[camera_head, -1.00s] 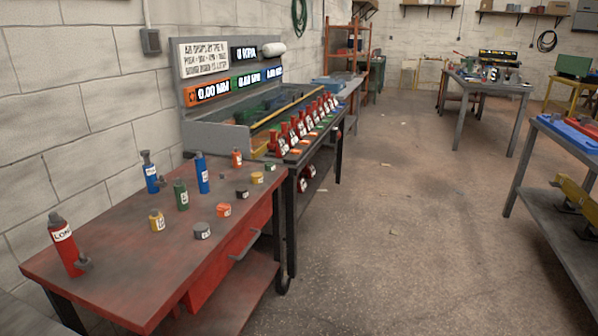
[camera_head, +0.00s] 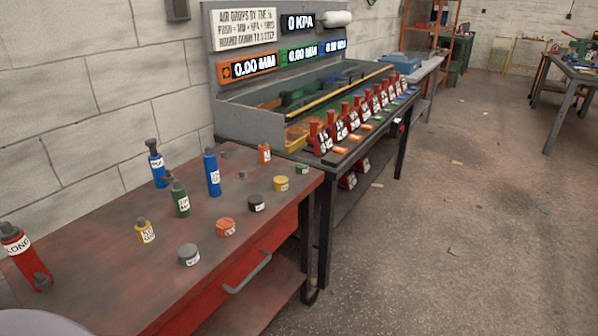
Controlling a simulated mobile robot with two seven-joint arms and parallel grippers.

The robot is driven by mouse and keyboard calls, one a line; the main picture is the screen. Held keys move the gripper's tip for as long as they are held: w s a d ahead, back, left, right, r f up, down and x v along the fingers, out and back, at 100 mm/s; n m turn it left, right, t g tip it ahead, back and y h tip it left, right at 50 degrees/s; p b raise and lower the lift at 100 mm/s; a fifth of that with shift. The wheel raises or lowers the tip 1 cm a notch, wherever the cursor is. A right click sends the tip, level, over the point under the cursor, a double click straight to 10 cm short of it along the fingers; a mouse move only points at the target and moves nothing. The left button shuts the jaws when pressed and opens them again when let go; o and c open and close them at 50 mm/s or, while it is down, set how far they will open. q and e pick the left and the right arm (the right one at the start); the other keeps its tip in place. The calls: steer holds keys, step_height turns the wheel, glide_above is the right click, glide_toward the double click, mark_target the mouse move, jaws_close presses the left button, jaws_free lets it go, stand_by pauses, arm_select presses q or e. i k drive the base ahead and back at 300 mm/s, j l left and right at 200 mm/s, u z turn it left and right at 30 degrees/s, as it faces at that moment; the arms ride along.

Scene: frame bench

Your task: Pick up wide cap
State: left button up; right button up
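Several short round caps stand on the red table (camera_head: 110,275): a grey one (camera_head: 189,255), an orange one (camera_head: 226,227), a black one (camera_head: 256,203), a yellow one (camera_head: 281,183) and a green one (camera_head: 302,169). Their labels are too small to read, so I cannot tell which is the wide cap. Neither of my grippers is in view.
Taller bottle-like pieces stand on the same table: red (camera_head: 17,250), green (camera_head: 180,199), two blue (camera_head: 213,174) and smaller yellow (camera_head: 145,231) and orange (camera_head: 264,153) ones. A bench with red pieces (camera_head: 319,138) and displays adjoins behind.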

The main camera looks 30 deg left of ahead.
mark_target(282, 182)
steer(key=i+l+u, duration=0.1)
steer(key=i+u, duration=0.15)
steer(key=i, duration=0.25)
steer(key=i+l+u, duration=0.25)
steer(key=i, duration=0.25)
steer(key=i+j, duration=0.05)
steer(key=j, duration=0.05)
